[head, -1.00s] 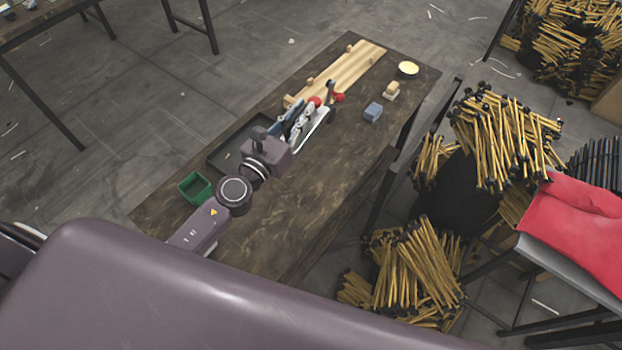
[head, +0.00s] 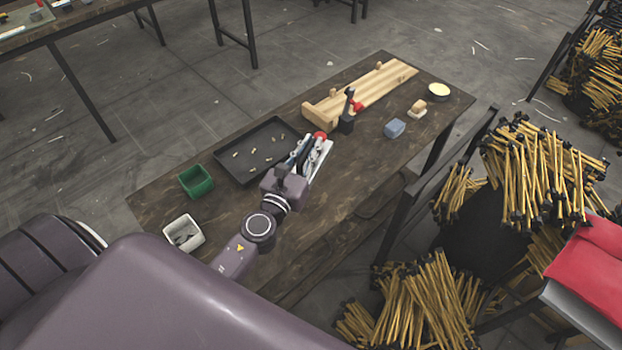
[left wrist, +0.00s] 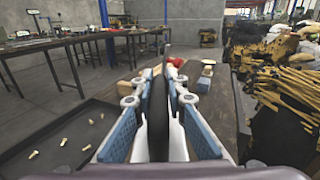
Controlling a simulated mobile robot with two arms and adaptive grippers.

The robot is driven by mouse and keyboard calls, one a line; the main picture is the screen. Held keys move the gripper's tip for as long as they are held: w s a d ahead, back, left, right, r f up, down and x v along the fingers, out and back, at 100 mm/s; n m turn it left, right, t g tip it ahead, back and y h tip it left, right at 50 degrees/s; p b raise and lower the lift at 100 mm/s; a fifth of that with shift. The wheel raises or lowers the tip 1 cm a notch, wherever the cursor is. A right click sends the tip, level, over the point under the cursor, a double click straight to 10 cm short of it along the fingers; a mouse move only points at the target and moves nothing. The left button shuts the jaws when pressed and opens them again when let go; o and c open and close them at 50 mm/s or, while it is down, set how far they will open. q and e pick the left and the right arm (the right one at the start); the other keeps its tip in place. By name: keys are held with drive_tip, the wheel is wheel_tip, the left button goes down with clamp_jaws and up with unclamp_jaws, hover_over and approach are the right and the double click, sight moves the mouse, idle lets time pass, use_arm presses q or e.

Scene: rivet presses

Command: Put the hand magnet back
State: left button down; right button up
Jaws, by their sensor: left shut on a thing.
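My left gripper (head: 312,155) is above the workbench, just right of the dark tray's right edge. It is shut on a dark, narrow thing, which I take to be the hand magnet. In the left wrist view this magnet (left wrist: 160,118) stands edge-on between the blue-padded fingers. A red knob (head: 319,136) shows at the fingertips in the head view. The fingers hide most of the magnet. The black rivet press (head: 347,122), with an upright lever and a red knob, stands beyond the gripper. My right gripper is not in view.
The dark tray (head: 231,168) holds several small rivets. A green bin (head: 196,181) and a whitish bin (head: 183,232) stand at the near left. A wooden rack (head: 375,85), blue block (head: 395,128), wooden brush-like block (head: 418,109) and round tin (head: 438,91) are farther back.

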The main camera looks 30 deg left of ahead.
use_arm(q)
wheel_tip(320, 180, down, 3)
drive_tip(key=shift+a+f+b, duration=0.1)
drive_tip(key=shift+f+b, duration=0.1)
drive_tip(key=shift+b, duration=0.85)
drive_tip(key=shift+f+b, duration=0.35)
drive_tip(key=shift+f, duration=0.05)
drive_tip(key=shift+f+b, duration=0.55)
drive_tip(key=shift+f, duration=0.1)
wheel_tip(320, 180, down, 3)
drive_tip(key=b, duration=0.2)
drive_tip(key=shift+f+b, duration=0.2)
drive_tip(key=shift+b, duration=0.15)
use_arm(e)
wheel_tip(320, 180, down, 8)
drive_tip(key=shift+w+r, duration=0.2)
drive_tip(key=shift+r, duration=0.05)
use_arm(q)
drive_tip(key=shift+r, duration=0.1)
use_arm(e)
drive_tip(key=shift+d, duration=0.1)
use_arm(q)
drive_tip(key=shift+f, duration=0.25)
drive_tip(key=c, duration=1.9)
unclamp_jaws()
drive_tip(key=shift+c, duration=0.2)
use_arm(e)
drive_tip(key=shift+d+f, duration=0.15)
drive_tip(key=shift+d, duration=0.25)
